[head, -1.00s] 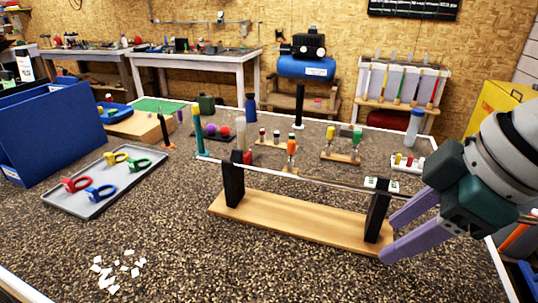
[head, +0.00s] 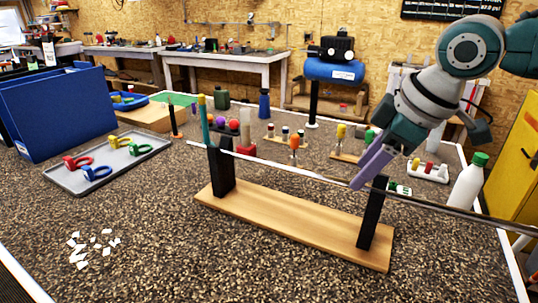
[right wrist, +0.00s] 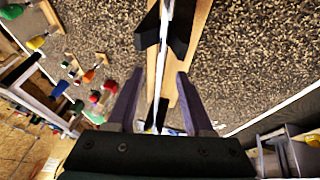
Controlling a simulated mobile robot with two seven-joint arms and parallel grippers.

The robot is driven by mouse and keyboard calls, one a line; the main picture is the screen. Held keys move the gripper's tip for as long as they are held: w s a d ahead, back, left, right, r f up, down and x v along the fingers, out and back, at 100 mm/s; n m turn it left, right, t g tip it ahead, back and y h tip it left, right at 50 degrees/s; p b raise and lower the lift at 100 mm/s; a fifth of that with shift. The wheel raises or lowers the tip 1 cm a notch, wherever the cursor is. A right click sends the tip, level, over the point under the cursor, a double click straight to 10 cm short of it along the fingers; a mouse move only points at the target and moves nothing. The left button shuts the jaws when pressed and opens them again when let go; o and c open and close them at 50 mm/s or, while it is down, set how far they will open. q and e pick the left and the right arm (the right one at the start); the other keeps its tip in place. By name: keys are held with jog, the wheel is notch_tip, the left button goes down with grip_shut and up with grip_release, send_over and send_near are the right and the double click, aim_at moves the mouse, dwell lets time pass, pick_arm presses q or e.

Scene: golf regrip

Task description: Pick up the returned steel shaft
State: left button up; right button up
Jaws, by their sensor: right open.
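The long steel shaft (head: 290,168) lies across two black posts of a rack with a wooden base (head: 290,225), and runs out past the right edge in the head view. My right gripper (head: 360,180) points down at the shaft just left of the right post (head: 373,214). In the right wrist view the shaft (right wrist: 163,62) passes between the two open purple fingers (right wrist: 160,74), with space on both sides. Whether the fingertips are level with the shaft or above it, I cannot tell. My left gripper is not in view.
A white bottle with a green cap (head: 468,181) stands behind the shaft at the right. A grey tray (head: 68,182) with coloured clamps and several white scraps (head: 95,243) are at the left. Small tool holders stand behind the rack.

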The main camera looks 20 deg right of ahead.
aim_at(337, 182)
jog(key=shift+x, duration=1.55)
jog(key=shift+a, duration=0.1)
jog(key=shift+r, duration=0.1)
grip_shut()
